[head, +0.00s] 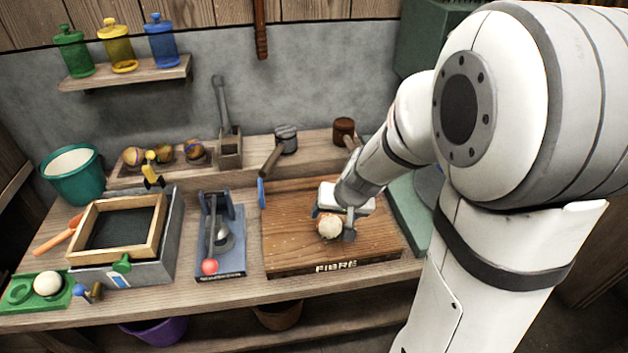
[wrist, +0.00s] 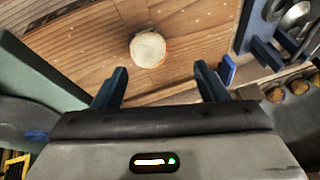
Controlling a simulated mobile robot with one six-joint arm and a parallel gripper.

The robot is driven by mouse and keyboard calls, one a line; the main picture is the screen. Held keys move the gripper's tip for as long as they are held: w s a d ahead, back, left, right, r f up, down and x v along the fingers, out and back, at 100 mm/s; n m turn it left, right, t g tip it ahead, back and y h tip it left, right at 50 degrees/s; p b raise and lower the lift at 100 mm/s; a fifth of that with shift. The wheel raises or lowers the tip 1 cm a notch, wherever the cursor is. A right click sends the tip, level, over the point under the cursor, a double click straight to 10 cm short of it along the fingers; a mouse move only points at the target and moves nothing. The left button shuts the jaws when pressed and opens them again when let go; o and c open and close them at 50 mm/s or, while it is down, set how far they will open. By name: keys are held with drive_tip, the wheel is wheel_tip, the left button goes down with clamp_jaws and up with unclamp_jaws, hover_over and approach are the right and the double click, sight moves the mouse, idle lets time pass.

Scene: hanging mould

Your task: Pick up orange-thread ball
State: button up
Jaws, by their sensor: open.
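The orange-thread ball (head: 329,227) is pale cream with some orange at its edge. It rests on the brown wooden board marked FIBRE (head: 285,245). In the wrist view the ball (wrist: 148,49) lies beyond the fingertips, a little left of the middle of the gap. My gripper (wrist: 160,72) is open, with nothing between its blue fingers. In the head view my gripper (head: 333,217) is low over the board, right by the ball. I cannot tell its exact height above the board.
A blue-grey stand with a red knob (head: 209,267) is left of the board. A wooden-framed box (head: 118,228) and a green tray with a white ball (head: 47,284) are further left. Mallets (head: 284,142) and several patterned balls (head: 163,154) sit on the back ledge.

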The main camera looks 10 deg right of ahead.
sight(332, 223)
drive_tip(key=shift+m, duration=0.4)
drive_tip(key=b+x, duration=0.1)
drive_tip(key=x, duration=0.2)
drive_tip(key=d+b+x, duration=0.1)
drive_tip(key=x, duration=0.3)
drive_tip(key=d+b+x, duration=0.1)
drive_tip(key=b+x, duration=0.1)
drive_tip(key=x, duration=0.2)
drive_tip(key=shift+w+d, duration=0.1)
drive_tip(key=shift+w, duration=0.3)
drive_tip(key=c, duration=0.8)
